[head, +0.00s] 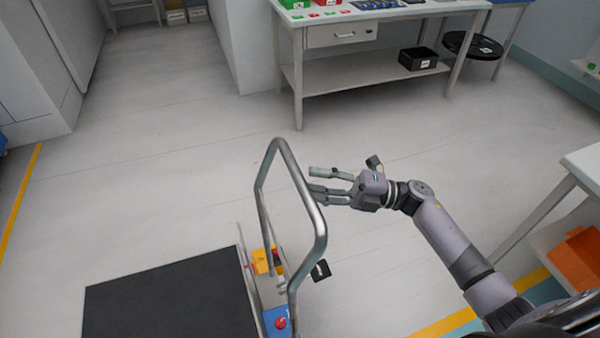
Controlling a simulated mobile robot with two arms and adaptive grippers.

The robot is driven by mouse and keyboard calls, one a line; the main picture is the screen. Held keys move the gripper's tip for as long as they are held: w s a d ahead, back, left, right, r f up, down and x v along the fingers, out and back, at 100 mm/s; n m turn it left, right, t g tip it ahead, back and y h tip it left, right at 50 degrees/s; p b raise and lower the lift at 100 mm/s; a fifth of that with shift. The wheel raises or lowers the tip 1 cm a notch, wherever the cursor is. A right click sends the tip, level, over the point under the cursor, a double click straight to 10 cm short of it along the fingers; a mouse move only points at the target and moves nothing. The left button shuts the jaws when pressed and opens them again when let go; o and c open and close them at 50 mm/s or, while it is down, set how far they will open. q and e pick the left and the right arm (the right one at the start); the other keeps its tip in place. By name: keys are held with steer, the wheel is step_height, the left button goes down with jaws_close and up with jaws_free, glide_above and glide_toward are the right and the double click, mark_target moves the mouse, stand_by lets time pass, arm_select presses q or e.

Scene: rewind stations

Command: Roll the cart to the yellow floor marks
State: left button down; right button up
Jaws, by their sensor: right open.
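The cart (170,300) has a flat dark deck at the lower left and a tall metal push handle (284,150) at its right end. Small yellow, blue and red parts show at the foot of the handle. My right gripper (314,182) is open, with its fingers pointing left at the right side of the handle. Whether a finger touches the bar I cannot tell. A yellow floor line (20,200) runs along the left, and another yellow line (440,325) shows at the lower right. My left gripper is not in view.
A workbench (400,75) with a black bin (418,59) on its shelf stands at the back. A dark round stool (472,46) is beside it. A white table (585,165) with an orange bin (578,262) stands at the right. The middle floor is clear.

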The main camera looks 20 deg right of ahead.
mark_target(300, 180)
steer(key=shift+p+x, duration=0.4)
steer(key=shift+x, duration=1.65)
steer(key=shift+c, duration=0.2)
jaws_close()
